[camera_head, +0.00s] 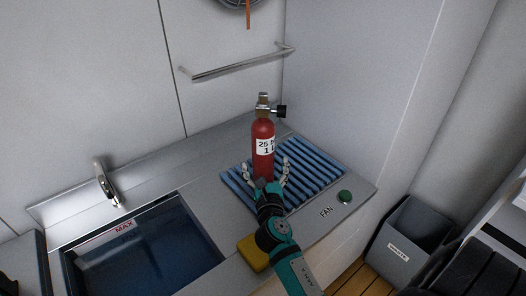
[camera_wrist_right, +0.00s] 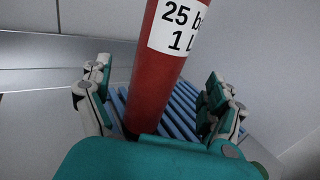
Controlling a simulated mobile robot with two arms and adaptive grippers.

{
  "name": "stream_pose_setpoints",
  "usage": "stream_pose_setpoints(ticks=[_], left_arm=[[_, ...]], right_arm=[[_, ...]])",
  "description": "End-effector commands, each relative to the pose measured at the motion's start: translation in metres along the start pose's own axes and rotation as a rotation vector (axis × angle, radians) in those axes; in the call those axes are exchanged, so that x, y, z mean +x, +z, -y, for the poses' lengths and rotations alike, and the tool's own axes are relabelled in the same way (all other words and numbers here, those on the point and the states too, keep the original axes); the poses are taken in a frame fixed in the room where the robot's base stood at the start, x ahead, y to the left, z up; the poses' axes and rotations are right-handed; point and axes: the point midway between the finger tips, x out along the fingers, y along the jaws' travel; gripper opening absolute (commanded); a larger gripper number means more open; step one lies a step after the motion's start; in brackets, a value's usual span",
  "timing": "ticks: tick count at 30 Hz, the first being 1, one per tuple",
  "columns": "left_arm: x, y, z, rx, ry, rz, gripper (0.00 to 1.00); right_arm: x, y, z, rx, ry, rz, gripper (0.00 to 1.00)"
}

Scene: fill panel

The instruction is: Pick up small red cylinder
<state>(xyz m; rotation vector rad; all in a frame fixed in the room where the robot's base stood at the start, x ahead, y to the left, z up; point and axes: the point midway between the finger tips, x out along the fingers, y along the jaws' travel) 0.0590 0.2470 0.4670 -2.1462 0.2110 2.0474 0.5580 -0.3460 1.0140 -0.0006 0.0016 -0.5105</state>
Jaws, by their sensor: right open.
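The small red cylinder (camera_head: 263,143) stands upright on a blue slatted rack, with a brass valve and black knob on top and a white label. My right gripper (camera_head: 270,172) is open, with its fingers on either side of the cylinder's lower part. In the right wrist view the red cylinder (camera_wrist_right: 152,85) stands between the open fingers of the right gripper (camera_wrist_right: 160,98), with a visible gap on the right side. Its base is partly hidden by the gripper. My left gripper is not in view.
The blue rack (camera_head: 320,165) lies on a metal counter beside a green button (camera_head: 345,196) marked FAN. A water-filled sink (camera_head: 140,255) is at left, a yellow sponge (camera_head: 253,252) at the front edge. A rail (camera_head: 240,66) is on the wall behind. A grey bin (camera_head: 405,235) stands right.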

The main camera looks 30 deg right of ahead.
Motion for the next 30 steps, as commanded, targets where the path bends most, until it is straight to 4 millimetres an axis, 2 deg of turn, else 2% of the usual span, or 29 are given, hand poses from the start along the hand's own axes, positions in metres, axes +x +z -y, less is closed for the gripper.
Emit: stream_pose_setpoints(ticks=[6, 9, 17, 25, 26, 30], left_arm=[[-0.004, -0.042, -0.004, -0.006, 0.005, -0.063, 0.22], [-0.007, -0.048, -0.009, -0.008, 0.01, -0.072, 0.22], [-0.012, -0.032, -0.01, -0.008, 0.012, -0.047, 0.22], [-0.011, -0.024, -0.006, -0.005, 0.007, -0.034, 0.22], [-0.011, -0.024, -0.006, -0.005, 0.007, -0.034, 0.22], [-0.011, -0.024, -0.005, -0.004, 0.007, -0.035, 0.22]], right_arm=[[0.017, 0.0, 0.0, 0.001, 0.0, 0.0, 0.91], [0.027, 0.003, 0.0, 0.002, -0.001, 0.0, 0.91], [0.063, 0.003, -0.001, 0.002, -0.001, 0.0, 0.91], [0.067, 0.002, -0.001, 0.001, 0.0, -0.001, 0.91], [0.067, 0.002, -0.001, 0.001, 0.0, -0.001, 0.9], [0.067, 0.002, -0.001, 0.001, 0.0, -0.001, 0.71]])
